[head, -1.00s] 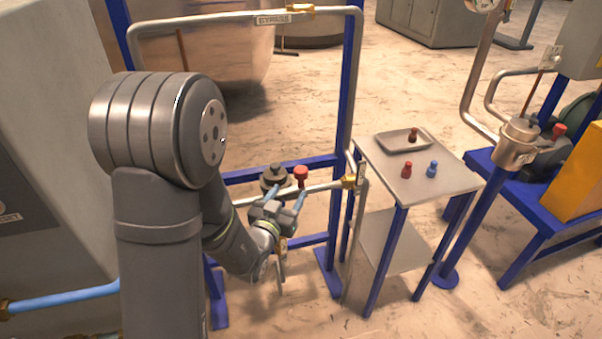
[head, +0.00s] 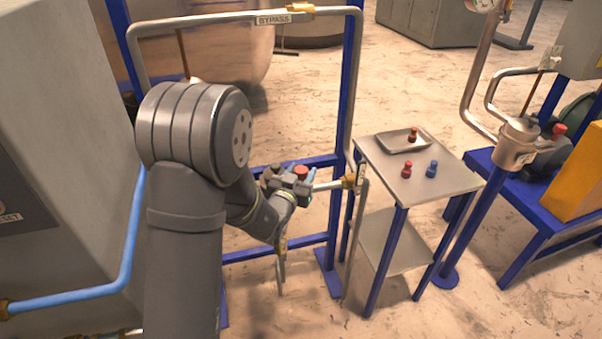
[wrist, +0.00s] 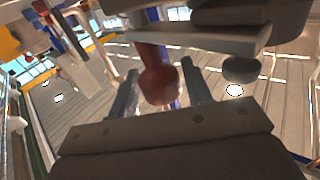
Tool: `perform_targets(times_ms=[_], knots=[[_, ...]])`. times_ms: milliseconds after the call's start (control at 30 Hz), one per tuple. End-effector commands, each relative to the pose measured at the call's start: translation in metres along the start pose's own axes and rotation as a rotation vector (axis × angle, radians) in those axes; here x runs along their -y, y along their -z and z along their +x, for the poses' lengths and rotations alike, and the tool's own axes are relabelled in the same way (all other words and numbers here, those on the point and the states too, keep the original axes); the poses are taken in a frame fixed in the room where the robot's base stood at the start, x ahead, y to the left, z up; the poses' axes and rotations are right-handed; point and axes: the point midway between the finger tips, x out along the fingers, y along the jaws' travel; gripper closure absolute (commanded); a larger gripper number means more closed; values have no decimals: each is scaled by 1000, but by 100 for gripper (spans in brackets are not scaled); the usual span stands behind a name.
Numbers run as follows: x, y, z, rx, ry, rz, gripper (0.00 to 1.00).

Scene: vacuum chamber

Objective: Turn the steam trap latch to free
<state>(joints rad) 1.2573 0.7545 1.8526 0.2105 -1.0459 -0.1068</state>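The red-capped latch (head: 301,171) of the steam trap shows in the head view on the low pipe within the blue frame. The dark steam trap body (head: 269,174) is just left of it, partly hidden by my arm. My gripper (head: 307,183) is at the red latch. In the wrist view the red latch (wrist: 158,78) is between the two blue-grey fingers of my gripper (wrist: 158,90). The fingers are apart, with a visible gap on each side of it. Whether a finger touches it is hard to tell.
A small table (head: 441,179) to the right holds red and blue knobbed pieces and a tray (head: 388,144) with another piece. A blue upright (head: 349,90) and the bypass pipe (head: 205,20) rise behind my gripper. A grey cabinet (head: 55,130) stands at the left.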

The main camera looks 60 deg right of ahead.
Motion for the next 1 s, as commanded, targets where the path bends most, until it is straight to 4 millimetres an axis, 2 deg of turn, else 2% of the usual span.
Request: perform_targets(times_ms=[33,200,233,633,1000], knots=[[0,0,0,0,0,0,65],[0,0,0,0,0,0,99],[0,0,0,0,0,0,100],[-1,0,0,0,64,0,100],[-3,0,0,1,311,-1,100]])
